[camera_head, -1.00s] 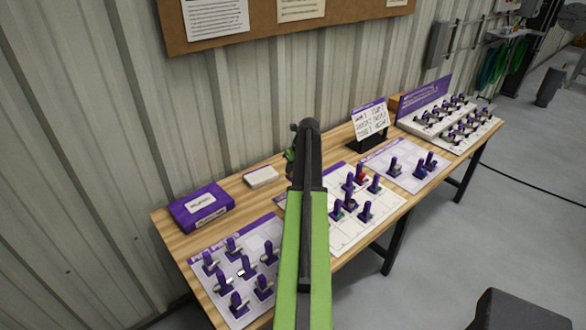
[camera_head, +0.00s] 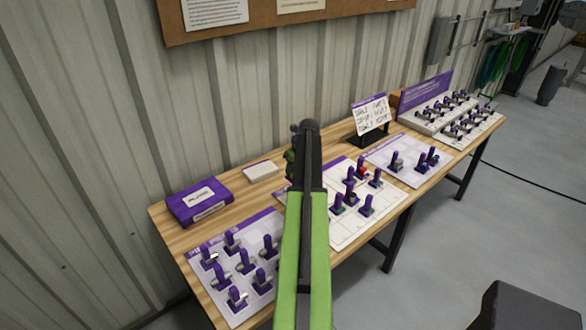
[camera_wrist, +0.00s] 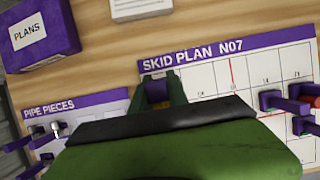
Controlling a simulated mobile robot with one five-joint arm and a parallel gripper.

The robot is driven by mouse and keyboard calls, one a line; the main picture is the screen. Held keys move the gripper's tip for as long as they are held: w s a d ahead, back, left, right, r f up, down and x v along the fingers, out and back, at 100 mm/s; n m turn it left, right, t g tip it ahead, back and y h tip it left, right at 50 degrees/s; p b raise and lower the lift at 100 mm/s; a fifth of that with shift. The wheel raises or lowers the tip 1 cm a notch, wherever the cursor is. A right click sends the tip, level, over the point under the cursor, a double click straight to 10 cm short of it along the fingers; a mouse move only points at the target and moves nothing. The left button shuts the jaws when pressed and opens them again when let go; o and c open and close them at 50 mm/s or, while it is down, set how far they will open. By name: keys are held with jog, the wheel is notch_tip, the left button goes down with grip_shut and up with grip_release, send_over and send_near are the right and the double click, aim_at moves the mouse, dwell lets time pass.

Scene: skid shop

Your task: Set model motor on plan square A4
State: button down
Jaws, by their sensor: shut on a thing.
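My gripper (camera_wrist: 160,88) is shut, with its two dark fingers pointing down over the top left part of the board marked SKID PLAN N07 (camera_wrist: 205,78). A small dark thing shows between the fingers, apparently the model motor (camera_wrist: 157,94); most of it is hidden by my wrist. In the head view the fingers are largely hidden behind my arm, with a green bit at its left side. The plan board (camera_head: 372,222) lies mid-table, with several purple-based models (camera_head: 350,197) on its right part. The square letters are too small to read, and I cannot tell the gripper's height above it.
A board marked PIPE PIECES (camera_wrist: 90,108) with several pieces lies left of the plan. A purple PLANS box (camera_head: 183,205) and a white pad (camera_head: 261,171) lie behind. To the right are another board (camera_head: 415,181), a sign (camera_head: 372,115) and a stepped rack (camera_head: 425,124).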

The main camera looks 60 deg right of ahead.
jog(key=shift+f, duration=0.1)
jog(key=shift+f+b, duration=2.65)
jog(key=shift+b, duration=0.1)
jog(key=shift+f, duration=0.1)
jog(key=shift+f+b, duration=1.7)
jog(key=shift+b, duration=0.1)
jog(key=shift+f+b, duration=0.7)
jog(key=c, duration=1.2)
grip_release()
jog(key=shift+r, duration=0.15)
jog(key=shift+r+p, duration=0.5)
jog(key=shift+p, duration=0.15)
